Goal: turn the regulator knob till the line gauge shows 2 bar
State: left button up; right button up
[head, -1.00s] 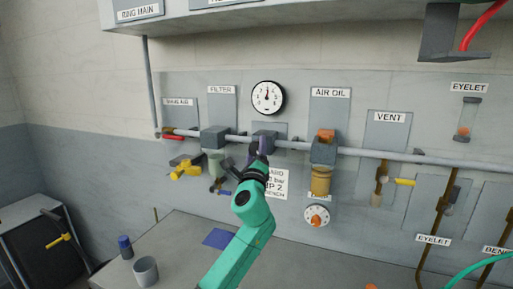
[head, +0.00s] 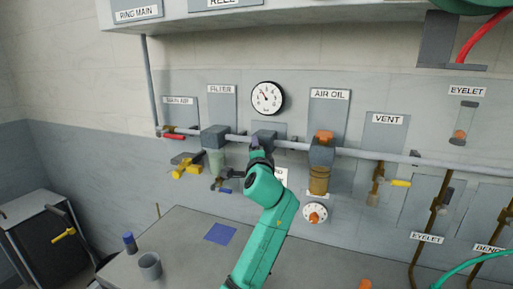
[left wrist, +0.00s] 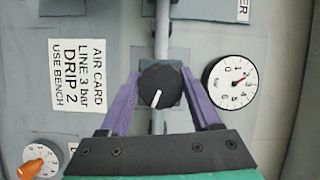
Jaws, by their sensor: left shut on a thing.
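The regulator knob (left wrist: 159,86) is black with a white mark and sits between the two purple fingers of my left gripper (left wrist: 160,100), which are shut on it. In the head view my left gripper (head: 260,150) reaches the regulator body (head: 264,136) on the pipe and hides the knob. The line gauge (head: 267,98) is a round white dial above the regulator; its needle points up and left. My right gripper is not in view.
An orange-centred dial (head: 315,214) is below. A grey cup (head: 149,266) stands on the bench.

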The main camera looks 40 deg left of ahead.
pick_arm(q)
jog(key=shift+n, duration=0.5)
jog(key=o, duration=1.4)
jog(key=shift+c, duration=0.2)
jog(key=shift+s, duration=0.1)
jog(key=b+v, duration=0.5)
jog(key=v, duration=0.9)
jog(key=shift+s+r, duration=0.15)
jog(key=shift+r, duration=0.1)
jog(key=shift+d, duration=0.15)
